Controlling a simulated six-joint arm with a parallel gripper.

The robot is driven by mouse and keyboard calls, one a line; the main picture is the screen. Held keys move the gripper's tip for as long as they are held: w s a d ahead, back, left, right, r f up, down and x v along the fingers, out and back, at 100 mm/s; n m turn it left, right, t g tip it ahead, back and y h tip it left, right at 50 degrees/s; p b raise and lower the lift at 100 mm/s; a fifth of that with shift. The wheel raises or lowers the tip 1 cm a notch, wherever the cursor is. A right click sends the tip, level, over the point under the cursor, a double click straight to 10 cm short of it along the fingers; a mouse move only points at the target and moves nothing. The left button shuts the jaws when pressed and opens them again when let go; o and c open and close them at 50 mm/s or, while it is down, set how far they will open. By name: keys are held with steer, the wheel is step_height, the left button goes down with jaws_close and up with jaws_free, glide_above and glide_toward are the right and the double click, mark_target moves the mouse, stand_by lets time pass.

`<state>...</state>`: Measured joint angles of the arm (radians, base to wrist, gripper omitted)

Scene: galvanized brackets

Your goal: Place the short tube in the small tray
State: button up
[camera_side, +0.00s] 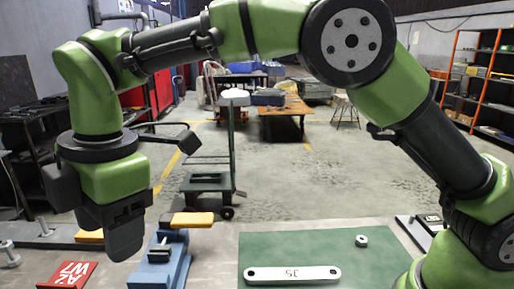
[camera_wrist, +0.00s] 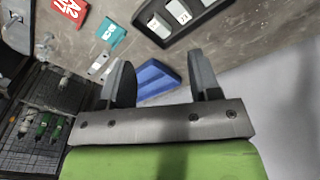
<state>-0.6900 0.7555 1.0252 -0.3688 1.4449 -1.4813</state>
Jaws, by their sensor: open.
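My gripper (camera_side: 124,238) hangs at the left in the side view, above the bench. In the wrist view its two dark fingers (camera_wrist: 162,78) stand wide apart, with nothing held between them. A short, pale metal cylinder (camera_side: 361,241), which looks like the short tube, sits on the green mat at the right in the side view, well away from my gripper. I cannot make it out in the wrist view. A dark tray (camera_wrist: 181,22) with pale pieces in its compartments shows at the top of the wrist view; I cannot tell whether it is the small tray.
A long pale bar (camera_side: 292,274) lies on the green mat (camera_side: 300,246). A blue fixture (camera_side: 160,268) and a red marked plate (camera_side: 66,275) are near my gripper. A teal label (camera_wrist: 111,32) and a dark grid rack (camera_wrist: 38,118) show in the wrist view.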

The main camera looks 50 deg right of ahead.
steer(key=s+d+r+m+t+y, duration=0.1)
steer(key=s+d+r+m, duration=0.1)
steer(key=d+r+m, duration=0.5)
steer(key=s+d+r+m+t, duration=0.2)
steer(key=s+d+r+m, duration=0.15)
steer(key=d, duration=0.45)
steer(key=s+d+f+m+t, duration=0.3)
steer(key=s+d+m, duration=0.6)
steer(key=s+m, duration=0.3)
steer(key=shift+d+m, duration=0.35)
steer(key=shift+m, duration=0.5)
